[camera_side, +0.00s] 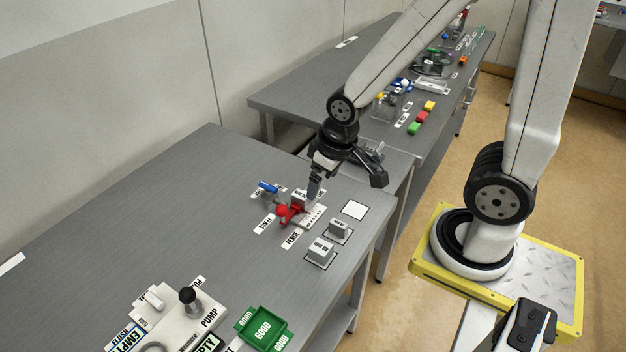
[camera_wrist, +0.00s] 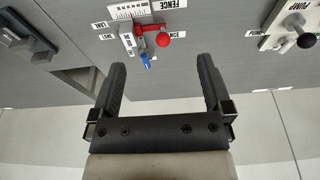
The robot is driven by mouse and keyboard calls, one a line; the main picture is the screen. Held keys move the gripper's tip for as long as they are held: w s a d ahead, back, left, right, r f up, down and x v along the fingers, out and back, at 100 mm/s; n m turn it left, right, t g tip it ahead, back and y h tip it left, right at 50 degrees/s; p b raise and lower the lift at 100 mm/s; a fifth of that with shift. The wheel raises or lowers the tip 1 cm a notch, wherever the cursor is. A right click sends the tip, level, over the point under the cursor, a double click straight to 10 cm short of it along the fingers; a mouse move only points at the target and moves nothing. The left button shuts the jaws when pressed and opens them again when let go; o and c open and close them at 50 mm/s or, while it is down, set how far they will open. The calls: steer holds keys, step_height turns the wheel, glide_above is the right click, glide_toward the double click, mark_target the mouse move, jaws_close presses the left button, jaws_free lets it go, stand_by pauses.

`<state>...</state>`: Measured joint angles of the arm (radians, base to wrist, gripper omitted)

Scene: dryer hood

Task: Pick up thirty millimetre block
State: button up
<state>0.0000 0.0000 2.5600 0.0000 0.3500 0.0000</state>
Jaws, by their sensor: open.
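My gripper (camera_side: 347,185) is open and empty, above and beyond the blocks, near the fence fixture. In the wrist view my open gripper (camera_wrist: 162,65) has nothing between its fingers, and neither block can be made out there.
A fence fixture with a red knob (camera_side: 282,210) and blue handle (camera_side: 268,187) stands left of the blocks; its red knob (camera_wrist: 163,40) shows in the wrist view. A pump (camera_side: 188,300) and green tray (camera_side: 263,328) stand at the near end.

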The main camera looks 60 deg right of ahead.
steer(key=shift+w, duration=0.1)
steer(key=n+g, duration=0.2)
steer(key=n, duration=1.5)
glide_above(301, 194)
steer(key=f, duration=0.5)
steer(key=a+f, duration=0.1)
steer(key=f, duration=0.2)
steer(key=shift+s+f, duration=0.25)
steer(key=shift+f, duration=0.05)
steer(key=shift+w+d+f+n+g, duration=0.3)
steer(key=shift+d+f+n, duration=0.1)
steer(key=shift+f+n, duration=0.1)
steer(key=shift+f, duration=1.3)
steer(key=shift+f, duration=2.6)
